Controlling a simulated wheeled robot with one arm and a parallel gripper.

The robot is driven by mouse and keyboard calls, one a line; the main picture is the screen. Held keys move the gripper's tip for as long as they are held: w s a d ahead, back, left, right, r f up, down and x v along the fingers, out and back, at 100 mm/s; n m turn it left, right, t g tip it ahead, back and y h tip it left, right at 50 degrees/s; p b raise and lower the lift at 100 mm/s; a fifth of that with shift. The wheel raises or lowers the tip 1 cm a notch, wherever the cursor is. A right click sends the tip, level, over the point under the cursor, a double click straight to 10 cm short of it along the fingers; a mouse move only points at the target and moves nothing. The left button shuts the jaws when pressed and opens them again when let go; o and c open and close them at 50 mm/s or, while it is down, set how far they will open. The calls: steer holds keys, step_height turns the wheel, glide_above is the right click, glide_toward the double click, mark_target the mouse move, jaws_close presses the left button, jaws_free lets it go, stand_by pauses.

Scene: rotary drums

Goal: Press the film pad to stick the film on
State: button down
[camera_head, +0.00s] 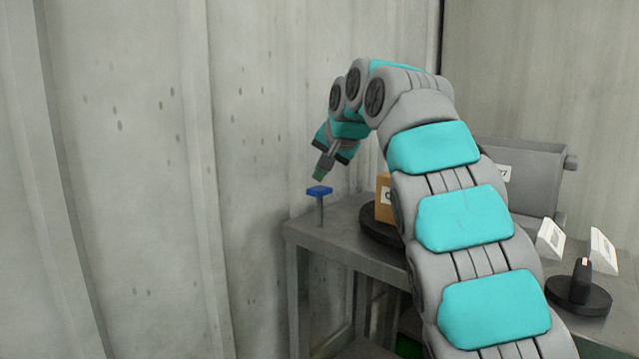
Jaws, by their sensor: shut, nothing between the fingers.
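The film pad seems to be the small blue square (319,190) on top of a thin grey post at the left end of the grey table. My gripper (319,177) is shut and empty. It points down and left, with its tip just above the blue pad. I cannot tell whether the tip touches the pad. An orange-brown box (384,200) with a white label sits on a dark round base on the table, partly hidden behind my arm. I cannot make out a film.
The grey table (340,232) stands close to a concrete wall on the left. Behind my arm is a grey machine (530,178). At the right, a black upright piece (581,281) stands on a dark disc, near white angled labels (603,250).

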mark_target(321, 190)
steer(key=shift+r, duration=0.1)
step_height(321, 190, up, 5)
steer(key=p, duration=0.5)
stand_by(0.3)
stand_by(0.5)
